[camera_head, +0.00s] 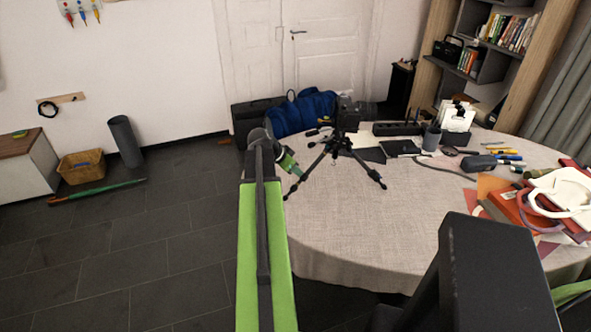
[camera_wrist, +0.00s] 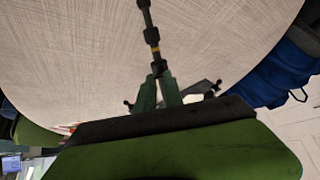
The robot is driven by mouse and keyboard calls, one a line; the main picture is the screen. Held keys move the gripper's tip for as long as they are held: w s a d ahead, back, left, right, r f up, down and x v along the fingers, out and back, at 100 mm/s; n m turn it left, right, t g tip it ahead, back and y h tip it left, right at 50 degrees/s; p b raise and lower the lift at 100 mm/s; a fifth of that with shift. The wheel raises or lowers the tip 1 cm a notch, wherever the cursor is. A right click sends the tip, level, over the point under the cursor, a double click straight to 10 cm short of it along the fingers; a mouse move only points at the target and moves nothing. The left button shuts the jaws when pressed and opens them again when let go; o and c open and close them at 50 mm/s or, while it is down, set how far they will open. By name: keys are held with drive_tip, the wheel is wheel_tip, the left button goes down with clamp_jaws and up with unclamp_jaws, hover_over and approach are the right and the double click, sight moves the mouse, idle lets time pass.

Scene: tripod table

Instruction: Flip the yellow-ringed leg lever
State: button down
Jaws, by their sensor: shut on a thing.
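The black tripod (camera_head: 338,142) stands on the round table with its legs spread. Its near-left leg slopes down towards the table edge. In the wrist view this leg (camera_wrist: 145,10) runs down to my gripper, and a thin yellow ring (camera_wrist: 155,50) shows on it. My gripper (camera_head: 301,175) reaches the leg from the left. In the wrist view the green fingers of my gripper (camera_wrist: 159,76) converge on a black block (camera_wrist: 158,67), the leg lever, beside the yellow ring. The fingers partly hide the lever, so I cannot tell which way it is flipped.
The round table (camera_head: 345,230) has a pale cloth, bare in front of the tripod. A black box (camera_head: 402,148), cup (camera_head: 432,137) and papers lie behind to the right. A blue bag (camera_head: 300,112) is behind the tripod.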

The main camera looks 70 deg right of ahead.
drive_tip(key=shift+s+d+r, duration=0.3)
drive_tip(key=shift+d, duration=0.05)
idle(0.7)
drive_tip(key=c, duration=1.6)
unclamp_jaws()
drive_tip(key=shift+a+r+p, duration=0.1)
drive_tip(key=shift+p, duration=0.25)
drive_tip(key=p+v, duration=0.4)
drive_tip(key=v, duration=0.2)
drive_tip(key=shift+p, duration=0.3)
